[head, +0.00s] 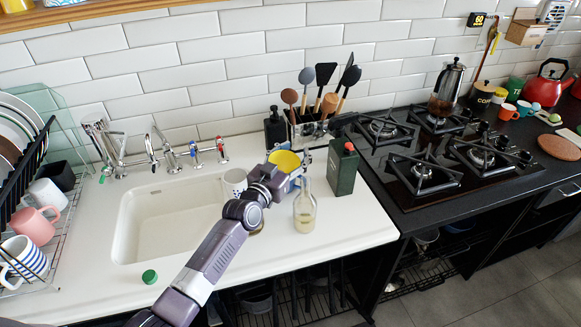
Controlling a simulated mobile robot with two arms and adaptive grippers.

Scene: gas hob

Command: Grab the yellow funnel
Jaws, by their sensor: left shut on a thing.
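The yellow funnel (284,160) shows its round yellow mouth at the end of my left arm, above the white counter to the right of the sink. My left gripper (279,170) is shut on the funnel. The gripper body hides the funnel's lower part. A clear glass bottle (304,212) with a little pale liquid stands on the counter just in front and to the right of the gripper. My right gripper is not in view.
A dark green bottle (343,170) stands right of the gripper. A utensil holder (308,128) is behind it. The sink (150,225) lies left, with a green cap (149,276) on the counter near its front. The gas hob (435,150) is at right.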

